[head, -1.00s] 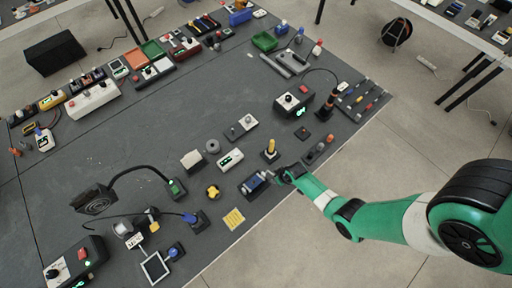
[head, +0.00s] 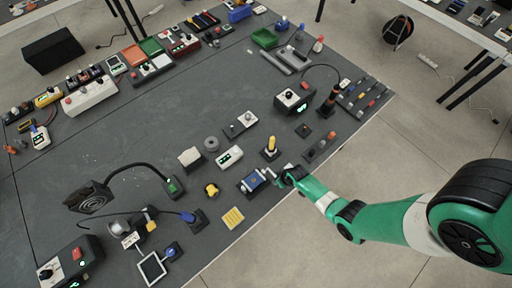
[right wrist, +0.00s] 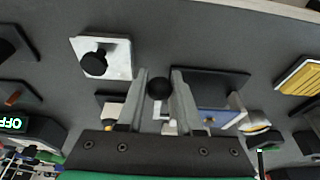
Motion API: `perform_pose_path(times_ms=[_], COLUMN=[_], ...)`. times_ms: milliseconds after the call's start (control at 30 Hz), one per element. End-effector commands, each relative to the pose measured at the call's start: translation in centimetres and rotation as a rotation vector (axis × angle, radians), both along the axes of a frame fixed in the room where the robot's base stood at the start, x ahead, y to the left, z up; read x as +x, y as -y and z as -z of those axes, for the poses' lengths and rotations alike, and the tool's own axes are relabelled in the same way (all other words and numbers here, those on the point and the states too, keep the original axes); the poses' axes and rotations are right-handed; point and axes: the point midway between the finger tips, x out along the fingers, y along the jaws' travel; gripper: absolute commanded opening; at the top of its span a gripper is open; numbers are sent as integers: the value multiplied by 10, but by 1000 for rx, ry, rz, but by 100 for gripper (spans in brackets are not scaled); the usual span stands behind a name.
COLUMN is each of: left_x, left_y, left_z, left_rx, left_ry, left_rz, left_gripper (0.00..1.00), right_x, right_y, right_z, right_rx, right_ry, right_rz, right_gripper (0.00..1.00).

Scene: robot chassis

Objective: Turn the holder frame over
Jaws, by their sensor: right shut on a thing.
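The holder frame (head: 252,180) is a small frame with a blue panel on a dark base, near the table's front edge. In the right wrist view its blue panel (right wrist: 218,118) shows partly, behind my right finger. My right gripper (head: 284,175) is at the frame's right side, in from the right. In the right wrist view its two fingers (right wrist: 160,88) stand either side of a black round knob (right wrist: 158,88) and are shut on it. How the knob joins the frame is hidden by the gripper. My left gripper is not in view.
A yellow-topped joystick (head: 270,147) stands just behind the gripper. A white display box (head: 229,157), a yellow knob (head: 211,189) and a yellow grid (head: 233,217) lie close around the frame. The table's middle left is clear.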

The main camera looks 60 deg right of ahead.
Motion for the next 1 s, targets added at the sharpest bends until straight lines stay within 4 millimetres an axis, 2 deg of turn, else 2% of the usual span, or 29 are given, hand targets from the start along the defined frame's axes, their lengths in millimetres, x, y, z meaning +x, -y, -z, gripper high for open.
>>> perform_pose_path(times_ms=[100, 133, 200, 233, 567, 1000], left_x=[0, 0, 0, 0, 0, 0], left_y=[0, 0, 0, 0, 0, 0], left_z=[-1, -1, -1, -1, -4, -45], left_rx=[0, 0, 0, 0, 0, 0], left_ry=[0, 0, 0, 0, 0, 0], left_rz=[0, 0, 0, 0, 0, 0], left_gripper=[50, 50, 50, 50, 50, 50], right_x=[0, 0, 0, 0, 0, 0], right_y=[0, 0, 0, 0, 0, 0], right_z=[-1, -1, -1, -1, -4, -46], right_rx=[0, 0, 0, 0, 0, 0], right_ry=[0, 0, 1, 1, 1, 1], right_rz=[0, 0, 0, 0, 0, 0], right_gripper=[13, 40, 53, 55, 55, 55])
